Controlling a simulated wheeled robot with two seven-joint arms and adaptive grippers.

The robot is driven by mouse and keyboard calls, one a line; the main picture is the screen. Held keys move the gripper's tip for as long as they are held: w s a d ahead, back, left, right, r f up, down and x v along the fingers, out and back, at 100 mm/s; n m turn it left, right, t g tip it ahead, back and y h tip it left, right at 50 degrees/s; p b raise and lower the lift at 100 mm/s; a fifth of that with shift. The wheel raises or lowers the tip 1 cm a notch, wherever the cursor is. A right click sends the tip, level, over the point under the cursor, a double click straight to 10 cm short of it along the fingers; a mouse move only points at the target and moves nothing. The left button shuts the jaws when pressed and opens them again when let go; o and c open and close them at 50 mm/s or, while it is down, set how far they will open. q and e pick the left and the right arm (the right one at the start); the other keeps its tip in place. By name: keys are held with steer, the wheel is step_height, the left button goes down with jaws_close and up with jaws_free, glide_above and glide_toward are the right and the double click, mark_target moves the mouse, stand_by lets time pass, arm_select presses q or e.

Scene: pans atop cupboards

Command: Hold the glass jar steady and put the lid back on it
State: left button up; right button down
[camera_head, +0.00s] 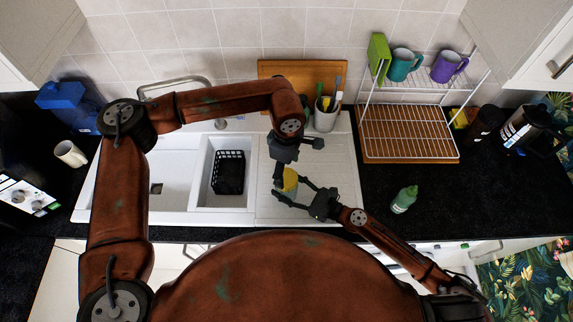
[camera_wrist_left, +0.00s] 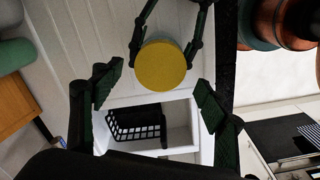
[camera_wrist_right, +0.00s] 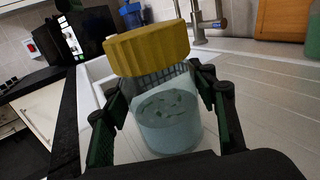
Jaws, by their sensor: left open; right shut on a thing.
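The glass jar (camera_wrist_right: 168,125) stands on the drainboard with several small pieces inside. The yellow lid (camera_wrist_right: 147,48) is at its mouth, touching or nearly so; I cannot tell whether it is seated. In the left wrist view the lid (camera_wrist_left: 161,66) is a full disc hiding the jar, and in the head view the lid (camera_head: 290,180) shows partly behind my left gripper. My right gripper (camera_head: 293,188) is shut on the jar, its fingers on either side below the lid. My left gripper (camera_head: 281,172) is open above the lid, its fingers apart and empty.
The white sink (camera_head: 170,180) with a black basket (camera_head: 229,172) lies left of the jar. A utensil pot (camera_head: 326,116) stands behind. A wire rack (camera_head: 408,132) and a green bottle (camera_head: 404,199) are to the right. The ribbed drainboard (camera_head: 340,165) around the jar is mostly clear.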

mark_target(286, 177)
arm_select(q)
steer(key=n, duration=0.4)
steer(key=shift+r, duration=0.4)
steer(key=n, duration=0.3)
steer(key=shift+r+n, duration=0.4)
steer(key=n, duration=0.3)
steer(key=r+n, duration=0.1)
steer(key=n, duration=0.2)
steer(key=shift+r, duration=0.1)
steer(key=shift+f, duration=4)
steer(key=shift+c, duration=0.4)
